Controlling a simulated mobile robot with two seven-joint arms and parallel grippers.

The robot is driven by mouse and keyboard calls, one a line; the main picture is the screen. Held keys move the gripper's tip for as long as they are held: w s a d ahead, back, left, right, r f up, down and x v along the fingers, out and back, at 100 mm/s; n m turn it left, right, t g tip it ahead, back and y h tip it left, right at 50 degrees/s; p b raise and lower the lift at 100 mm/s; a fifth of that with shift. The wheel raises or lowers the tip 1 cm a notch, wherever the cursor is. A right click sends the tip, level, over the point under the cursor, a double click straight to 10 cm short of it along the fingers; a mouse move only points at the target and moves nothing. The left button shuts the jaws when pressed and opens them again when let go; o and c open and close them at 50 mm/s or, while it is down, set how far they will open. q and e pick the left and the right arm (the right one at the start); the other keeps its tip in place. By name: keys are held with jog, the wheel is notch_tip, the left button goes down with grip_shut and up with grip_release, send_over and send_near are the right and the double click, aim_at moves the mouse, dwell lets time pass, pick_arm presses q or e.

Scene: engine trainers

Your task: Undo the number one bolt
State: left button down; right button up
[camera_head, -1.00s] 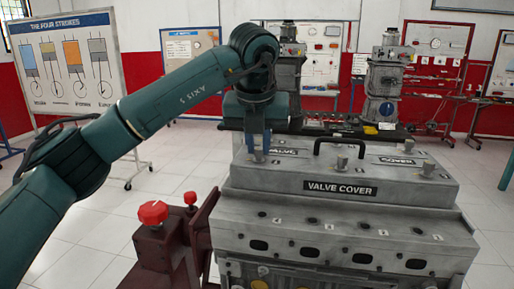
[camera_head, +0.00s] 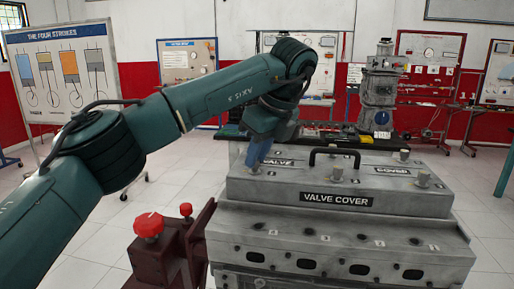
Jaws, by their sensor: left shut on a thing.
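The grey valve cover (camera_head: 280,188) sits on the engine block, with a "VALVE COVER" label on its front. My left gripper (camera_head: 256,163) comes down at a tilt on the cover's left end. Its blue fingers are shut on a bolt there, and they hide most of it. Other bolts stand upright on the cover: one in the front middle (camera_head: 337,174), one at the front right (camera_head: 423,178) and one further back (camera_head: 404,155). I cannot read a number beside the held bolt. My right gripper is not in view.
A black arched handle (camera_head: 334,151) rises from the middle of the cover. A dark red stand with red knobs (camera_head: 148,225) is at the block's left, below my left arm. Another grey engine trainer (camera_head: 381,95) stands behind. White floor is open at left and right.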

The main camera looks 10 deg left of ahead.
pick_arm(q)
jog(key=n+p, duration=0.1)
jog(key=n+g+p, duration=0.1)
jog(key=n, duration=0.1)
jog(key=shift+w+d+r, duration=0.1)
jog(key=shift+r, duration=0.1)
jog(key=shift+w+n+g+y+p, duration=0.1)
jog(key=shift+n+g+y+p, duration=0.25)
jog(key=shift+n+p, duration=0.4)
jog(key=shift+n+g+p, duration=0.35)
jog(key=shift+n+p, duration=0.15)
jog(key=shift+n, duration=0.55)
jog(key=shift+w+f+n+g+p, duration=0.1)
jog(key=shift+n+g+p, duration=0.25)
jog(key=shift+n, duration=0.6)
jog(key=shift+w+f+n+g+p, duration=0.1)
jog(key=shift+n+g+p, duration=0.25)
jog(key=shift+n, duration=0.6)
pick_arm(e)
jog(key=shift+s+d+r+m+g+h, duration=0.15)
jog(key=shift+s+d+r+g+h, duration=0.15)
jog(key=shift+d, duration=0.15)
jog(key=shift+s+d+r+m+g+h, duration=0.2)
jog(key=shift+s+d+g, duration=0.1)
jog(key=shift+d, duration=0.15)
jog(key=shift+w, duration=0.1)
pick_arm(q)
jog(key=c, duration=1.3)
grip_release()
jog(key=shift+c, duration=0.2)
